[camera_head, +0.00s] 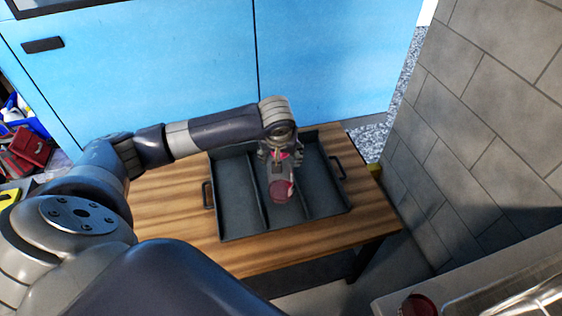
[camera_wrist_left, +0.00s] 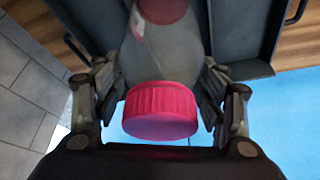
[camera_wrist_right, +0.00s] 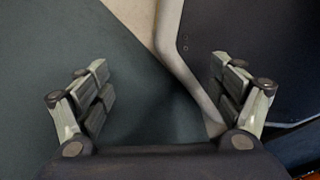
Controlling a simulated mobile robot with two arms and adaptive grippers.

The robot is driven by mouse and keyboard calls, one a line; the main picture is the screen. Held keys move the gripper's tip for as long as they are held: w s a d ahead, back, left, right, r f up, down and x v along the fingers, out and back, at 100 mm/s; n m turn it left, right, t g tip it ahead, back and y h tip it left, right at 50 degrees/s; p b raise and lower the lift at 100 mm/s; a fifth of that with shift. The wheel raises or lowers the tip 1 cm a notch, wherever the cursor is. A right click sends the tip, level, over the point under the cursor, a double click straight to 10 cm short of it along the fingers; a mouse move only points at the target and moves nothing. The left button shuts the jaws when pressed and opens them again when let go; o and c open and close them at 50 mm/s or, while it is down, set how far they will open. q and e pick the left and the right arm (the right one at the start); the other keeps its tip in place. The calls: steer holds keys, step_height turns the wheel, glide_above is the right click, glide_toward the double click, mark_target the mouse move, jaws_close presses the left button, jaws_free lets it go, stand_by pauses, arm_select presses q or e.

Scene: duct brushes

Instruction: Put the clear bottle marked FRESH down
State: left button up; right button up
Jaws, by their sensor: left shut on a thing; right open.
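My left gripper (camera_head: 279,158) is shut on a clear bottle (camera_wrist_left: 150,62) with a ribbed pink-red cap (camera_wrist_left: 160,110). The cap points towards the wrist, and the bottle's dark red far end (camera_head: 281,191) points down. The bottle is over the middle compartment of a dark grey tray (camera_head: 236,200). I cannot tell whether its lower end touches the tray floor. The FRESH marking is not readable; a piece of pink label shows on the side. My right gripper (camera_wrist_right: 165,95) is open and empty in the right wrist view.
The tray has several side-by-side compartments and two end handles, and stands on a wooden table (camera_head: 174,200). The left and right compartments look empty. A grey block wall (camera_head: 470,110) rises at right. A red round item (camera_head: 418,305) is at the bottom right.

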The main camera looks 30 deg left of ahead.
arm_select(q)
step_height(320, 180, down, 4)
steer(key=shift+r, duration=0.25)
arm_select(e)
steer(key=shift+s+a+r, duration=0.1)
steer(key=shift+s, duration=0.35)
arm_select(q)
steer(key=o, duration=1.5)
steer(key=shift+f, duration=0.1)
steer(key=shift+c, duration=0.2)
arm_select(e)
steer(key=shift+d, duration=0.3)
arm_select(q)
steer(key=v, duration=1)
steer(key=shift+r+p, duration=0.35)
steer(key=shift+r, duration=0.05)
steer(key=shift+v, duration=0.75)
arm_select(e)
steer(key=shift+w+a+r, duration=0.1)
steer(key=shift+a+r, duration=0.15)
